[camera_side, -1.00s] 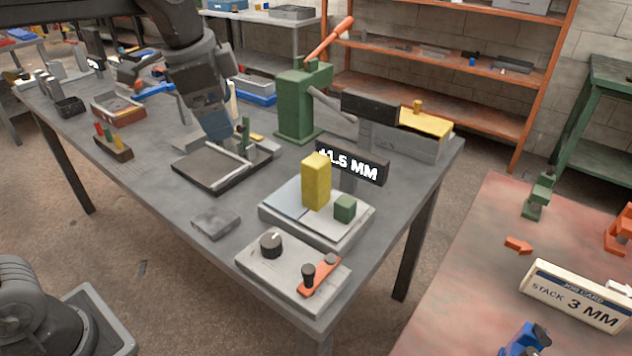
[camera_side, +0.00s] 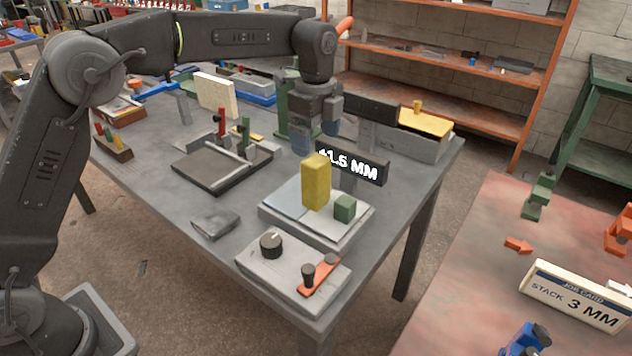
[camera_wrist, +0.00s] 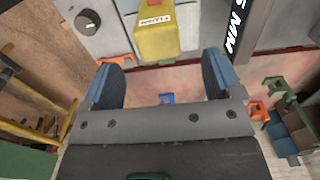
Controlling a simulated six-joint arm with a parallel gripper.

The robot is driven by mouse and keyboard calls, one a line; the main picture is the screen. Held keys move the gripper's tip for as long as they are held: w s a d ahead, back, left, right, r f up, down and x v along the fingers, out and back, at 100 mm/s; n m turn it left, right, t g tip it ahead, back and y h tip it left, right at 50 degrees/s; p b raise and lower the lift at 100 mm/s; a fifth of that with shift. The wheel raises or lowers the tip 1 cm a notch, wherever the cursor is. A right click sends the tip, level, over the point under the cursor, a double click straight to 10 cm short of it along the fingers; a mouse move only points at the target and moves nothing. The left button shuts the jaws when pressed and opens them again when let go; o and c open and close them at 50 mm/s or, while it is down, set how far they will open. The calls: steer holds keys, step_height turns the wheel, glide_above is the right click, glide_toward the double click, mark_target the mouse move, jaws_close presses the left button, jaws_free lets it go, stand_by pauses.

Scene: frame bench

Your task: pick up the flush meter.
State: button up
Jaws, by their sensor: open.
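The flush meter appears to be the yellow upright block (camera_side: 316,183), standing on a pale split plate (camera_side: 283,202). A black display (camera_side: 352,163) reading about 1.5 MM stands behind the block.
A small green block (camera_side: 344,208) sits beside the yellow block. A knob box (camera_side: 292,272) with an orange lever lies in front. A green press (camera_side: 285,115) stands close behind my gripper. A black framed fixture (camera_side: 217,168) lies left. A job card (camera_side: 575,295) reads STACK 3 MM.

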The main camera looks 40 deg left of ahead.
mark_target(316, 172)
step_height(316, 172, down, 9)
steer(key=shift+s+d+r, duration=0.1)
steer(key=shift+s+r, duration=0.05)
stand_by(0.4)
steer(key=shift+c, duration=0.2)
steer(key=shift+r, duration=0.1)
steer(key=c, duration=1)
